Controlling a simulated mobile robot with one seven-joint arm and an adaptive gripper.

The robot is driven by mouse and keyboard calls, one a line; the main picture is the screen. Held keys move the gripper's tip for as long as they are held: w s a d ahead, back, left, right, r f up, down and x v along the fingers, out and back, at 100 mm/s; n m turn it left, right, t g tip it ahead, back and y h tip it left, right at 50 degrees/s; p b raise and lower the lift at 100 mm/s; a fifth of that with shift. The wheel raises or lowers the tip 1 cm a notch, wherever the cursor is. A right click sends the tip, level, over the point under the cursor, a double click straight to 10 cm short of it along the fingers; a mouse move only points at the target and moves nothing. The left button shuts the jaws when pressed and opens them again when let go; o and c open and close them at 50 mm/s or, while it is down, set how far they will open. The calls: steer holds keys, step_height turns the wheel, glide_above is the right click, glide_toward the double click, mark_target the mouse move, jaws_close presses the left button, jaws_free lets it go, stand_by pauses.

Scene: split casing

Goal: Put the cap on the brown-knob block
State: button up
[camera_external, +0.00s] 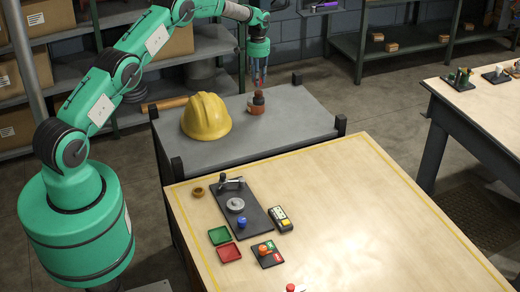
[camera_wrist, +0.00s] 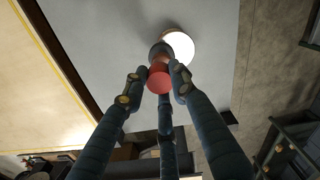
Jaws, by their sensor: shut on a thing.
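My gripper (camera_external: 259,84) points down over the grey table and is right above a small reddish-brown block (camera_external: 256,108) with a dark brown upper part. In the wrist view, the three fingers of my gripper (camera_wrist: 159,76) close around a red round piece (camera_wrist: 159,80). A dark part (camera_wrist: 158,51) shows just beyond it. I cannot tell whether the red piece is the cap or the block's knob, or whether it touches the block. The fingers hide part of it.
A yellow hard hat (camera_external: 207,117) sits left of the block on the grey table (camera_external: 295,115). The wooden table (camera_external: 360,215) in front holds a dark fixture plate (camera_external: 252,207), a brown ring (camera_external: 197,192), a green tray (camera_external: 219,235) and a red tray (camera_external: 229,252). Its right side is clear.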

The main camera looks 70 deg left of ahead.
mark_target(259, 92)
steer(key=shift+w+a, duration=0.15)
steer(key=shift+w, duration=0.05)
steer(key=shift+f+p, duration=0.55)
steer(key=shift+f, duration=1.2)
steer(key=shift+f, duration=0.1)
steer(key=shift+f, duration=0.15)
steer(key=o, duration=0.8)
steer(key=shift+c, duration=0.2)
steer(key=shift+r, duration=0.2)
step_height(259, 92, up, 12)
steer(key=shift+r+b, duration=0.1)
steer(key=shift+b, duration=0.75)
